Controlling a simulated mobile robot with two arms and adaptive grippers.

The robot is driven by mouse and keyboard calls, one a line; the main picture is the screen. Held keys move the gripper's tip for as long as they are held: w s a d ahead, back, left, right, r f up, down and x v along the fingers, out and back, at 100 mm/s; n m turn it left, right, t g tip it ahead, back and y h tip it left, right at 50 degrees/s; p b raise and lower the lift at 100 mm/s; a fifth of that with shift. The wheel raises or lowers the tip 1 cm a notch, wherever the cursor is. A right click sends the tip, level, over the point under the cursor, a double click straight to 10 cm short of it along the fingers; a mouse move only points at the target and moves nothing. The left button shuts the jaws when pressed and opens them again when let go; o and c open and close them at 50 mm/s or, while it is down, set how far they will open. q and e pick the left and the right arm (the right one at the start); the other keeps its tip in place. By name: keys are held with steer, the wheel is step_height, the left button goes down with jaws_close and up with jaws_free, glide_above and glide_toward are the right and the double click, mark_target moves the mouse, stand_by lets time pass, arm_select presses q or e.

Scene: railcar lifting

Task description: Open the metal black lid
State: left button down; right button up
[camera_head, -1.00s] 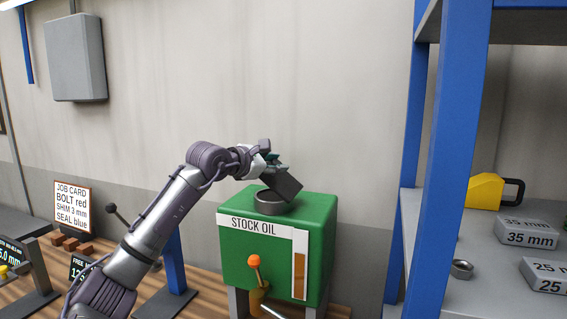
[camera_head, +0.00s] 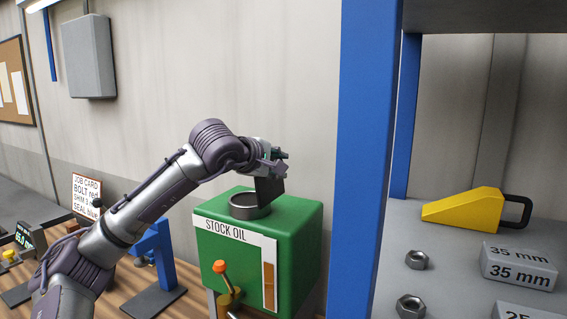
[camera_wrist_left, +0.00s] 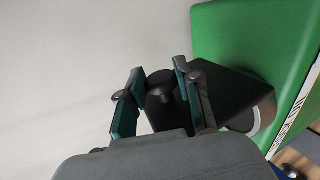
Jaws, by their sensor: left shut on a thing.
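The black lid (camera_head: 270,190) stands steeply tilted at the right side of the round filler neck (camera_head: 246,207) on top of the green stock oil tank (camera_head: 292,217). The neck's opening shows on the left. My left gripper (camera_head: 276,157) is above the lid, shut on its dark knob. In the left wrist view my left gripper's two fingers (camera_wrist_left: 160,98) stand on either side of the knob (camera_wrist_left: 160,82), and the lid (camera_wrist_left: 235,95) extends right over part of the neck (camera_wrist_left: 264,120). My right gripper is not in view.
A blue rack post (camera_head: 358,170) stands close right of the tank. Its shelf holds a yellow wedge (camera_head: 462,208), nuts (camera_head: 416,260) and grey blocks (camera_head: 518,265). An orange-knobbed lever (camera_head: 220,267) is at the tank's front.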

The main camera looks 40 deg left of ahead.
arm_select(q)
steer(key=shift+w+d+f+m, duration=0.1)
steer(key=shift+d+m, duration=0.2)
steer(key=shift+d, duration=0.1)
steer(key=c, duration=0.8)
jaws_free()
steer(key=v, duration=1.2)
steer(key=shift+d, duration=0.2)
steer(key=shift+w, duration=0.1)
